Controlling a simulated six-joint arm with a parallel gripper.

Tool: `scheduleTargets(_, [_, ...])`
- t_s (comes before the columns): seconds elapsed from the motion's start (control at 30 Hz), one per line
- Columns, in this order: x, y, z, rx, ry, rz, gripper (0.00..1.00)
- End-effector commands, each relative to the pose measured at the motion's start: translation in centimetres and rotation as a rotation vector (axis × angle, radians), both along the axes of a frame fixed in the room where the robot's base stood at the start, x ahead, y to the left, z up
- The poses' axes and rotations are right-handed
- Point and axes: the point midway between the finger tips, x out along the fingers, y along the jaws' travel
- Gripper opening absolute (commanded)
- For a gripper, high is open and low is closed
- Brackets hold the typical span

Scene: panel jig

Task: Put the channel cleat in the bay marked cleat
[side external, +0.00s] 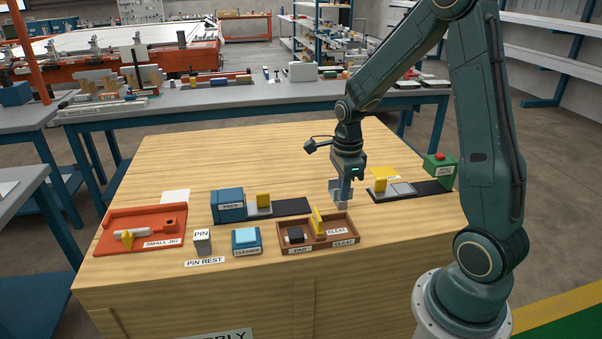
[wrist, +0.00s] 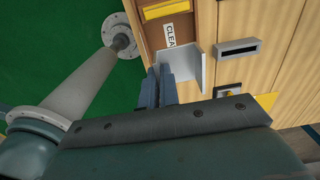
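The channel cleat (wrist: 193,68) is a pale grey folded piece held at my gripper's fingertips; it also shows in the side view (side external: 341,203). My gripper (side external: 342,192) points down above the table, just behind and right of the brown tray (side external: 286,248). In the wrist view its two fingers (wrist: 160,84) are close together on one wall of the cleat. The cleat bay (side external: 338,236) is the tray's right compartment, marked with CLEAT labels. No part lies in its visible floor. The wrist view shows a CLEAT label (wrist: 170,34), partly cut by the cleat.
A yellow upright piece (side external: 317,221) stands between the tray's bays, and a dark pad (side external: 295,235) lies in the left bay. The blue cleaner box (side external: 246,240) is left of the tray. A dark strip with a yellow piece (side external: 380,185) and green box (side external: 439,167) stand right.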

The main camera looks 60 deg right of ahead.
Motion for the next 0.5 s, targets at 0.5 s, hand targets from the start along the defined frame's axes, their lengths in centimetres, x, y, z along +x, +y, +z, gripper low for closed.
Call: scheduleTargets(0.5, [0.0, 0.0, -7.9, 0.001, 0.002, 0.0, 0.0])
